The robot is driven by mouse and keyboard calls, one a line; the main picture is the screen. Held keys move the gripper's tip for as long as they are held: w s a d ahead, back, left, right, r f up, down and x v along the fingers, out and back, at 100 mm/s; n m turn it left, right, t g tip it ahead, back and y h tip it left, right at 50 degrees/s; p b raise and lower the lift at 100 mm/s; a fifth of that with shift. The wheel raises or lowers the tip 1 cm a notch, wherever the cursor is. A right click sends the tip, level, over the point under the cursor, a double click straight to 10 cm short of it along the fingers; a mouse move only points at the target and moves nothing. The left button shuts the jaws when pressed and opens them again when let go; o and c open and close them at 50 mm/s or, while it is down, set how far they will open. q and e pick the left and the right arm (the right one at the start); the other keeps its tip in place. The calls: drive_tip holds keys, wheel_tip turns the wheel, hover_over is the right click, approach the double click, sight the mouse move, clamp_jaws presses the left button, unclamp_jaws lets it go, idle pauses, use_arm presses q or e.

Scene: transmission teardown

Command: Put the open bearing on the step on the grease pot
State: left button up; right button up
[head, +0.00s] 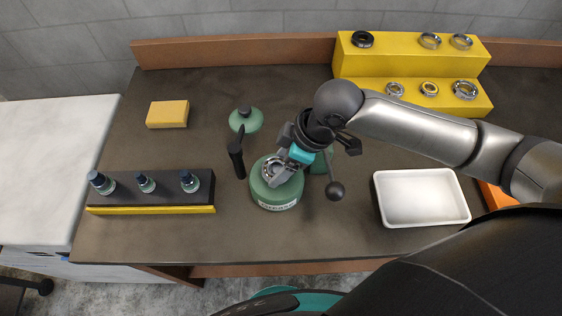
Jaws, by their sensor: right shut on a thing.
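The green grease pot (276,194) stands near the middle of the bench, with a white label on its front. My right gripper (278,172) reaches in from the right, directly over the pot. It is shut on a silver bearing (268,167), which is tilted and partly hidden by the fingers. The bearing is at the pot's top; I cannot tell if it touches. The yellow step (410,66) at the back right holds several other bearings on its two levels. My left gripper is out of view.
A white tray (421,197) lies at right. A dark rack (152,187) with small bottles is at left, a yellow block (167,114) behind it. A green can (246,121) and a black-handled tool (236,156) stand close to the pot. The bench's left middle is clear.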

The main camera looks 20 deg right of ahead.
drive_tip(key=o, duration=1.5)
drive_tip(key=p+v, duration=0.2)
drive_tip(key=v, duration=1)
drive_tip(key=shift+a+r, duration=0.1)
drive_tip(key=shift+r, duration=0.05)
